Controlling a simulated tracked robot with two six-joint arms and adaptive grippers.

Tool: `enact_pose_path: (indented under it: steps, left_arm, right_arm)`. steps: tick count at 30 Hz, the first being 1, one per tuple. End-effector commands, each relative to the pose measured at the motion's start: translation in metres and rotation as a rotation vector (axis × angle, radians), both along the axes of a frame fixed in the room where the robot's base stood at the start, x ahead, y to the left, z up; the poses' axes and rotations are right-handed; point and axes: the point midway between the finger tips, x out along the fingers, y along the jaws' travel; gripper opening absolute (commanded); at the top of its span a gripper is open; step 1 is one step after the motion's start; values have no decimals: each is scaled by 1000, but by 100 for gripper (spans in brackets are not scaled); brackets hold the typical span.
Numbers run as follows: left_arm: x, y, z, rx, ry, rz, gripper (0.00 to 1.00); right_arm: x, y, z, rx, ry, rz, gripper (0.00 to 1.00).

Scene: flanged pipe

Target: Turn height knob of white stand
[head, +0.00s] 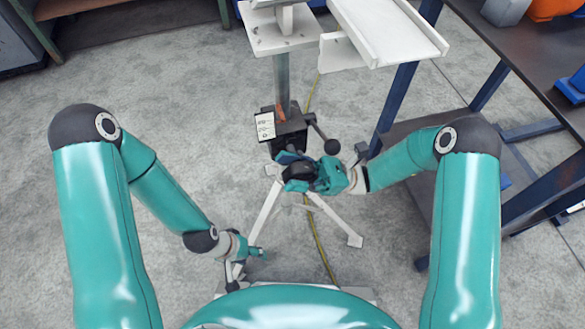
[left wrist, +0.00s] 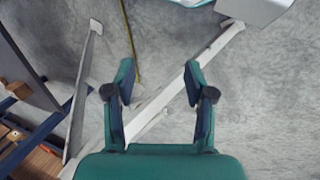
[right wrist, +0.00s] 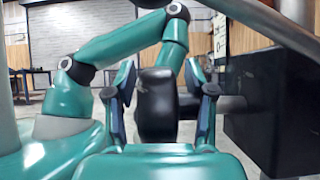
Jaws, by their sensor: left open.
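The white stand (head: 283,38) rises on a grey post above a tripod base with white legs. Its black height knob (head: 297,173) sticks out low on the stand's front, below the dark clamp block. It also shows large in the right wrist view (right wrist: 157,105). My right gripper (head: 288,172) has its fingers on either side of the knob. In the right wrist view a gap shows between the knob and each finger, so the gripper looks open. My left gripper (head: 247,268) is open and empty, low by the front left leg, which crosses behind its fingers in the left wrist view (left wrist: 160,112).
A black ball-ended lever (head: 332,147) sits just above my right gripper. A paper label (head: 265,126) hangs at the clamp block. A dark table (head: 530,50) with blue legs stands at right. A yellow cable (head: 322,250) runs along the floor. The floor at left is free.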

Motion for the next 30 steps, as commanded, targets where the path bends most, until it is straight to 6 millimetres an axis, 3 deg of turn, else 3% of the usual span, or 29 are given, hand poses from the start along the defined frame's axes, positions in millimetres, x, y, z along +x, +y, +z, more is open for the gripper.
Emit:
enact_pose_path:
  steps: [11,30]
  left_arm:
    - [0,0,1,0,0,0,54]
    - [0,0,1,0,0,0,54]
  right_arm:
    - [1,-5,-5,-2,2,2,54]
    - [30,-87,-67,0,1,0,54]
